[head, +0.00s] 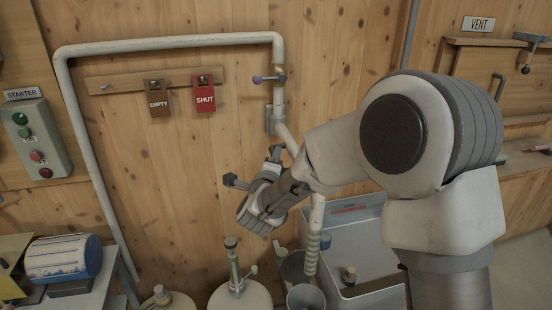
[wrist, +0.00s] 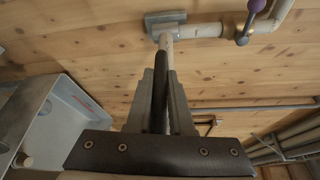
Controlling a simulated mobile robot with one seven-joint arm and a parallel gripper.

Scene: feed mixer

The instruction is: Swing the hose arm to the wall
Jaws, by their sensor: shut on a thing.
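The hose arm (head: 286,139) is a pale pipe that comes out from a grey bracket (head: 270,121) on the wooden wall. It passes behind my wrist, and a ribbed hose (head: 312,250) hangs from its outer end above a bucket. In the wrist view the hose arm (wrist: 166,48) runs from the wall bracket (wrist: 165,22) down between my fingers. My gripper (wrist: 163,100) is shut on it. The hose arm stands out from the wall.
A grey-white tank (head: 365,245) stands right of the hose. A bucket (head: 305,297) is below it, with bottles (head: 240,290) to the left. A purple-knobbed valve (head: 268,79) is on the pipe above. EMPTY (head: 158,98) and SHUT (head: 204,95) tags hang on a wall rail.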

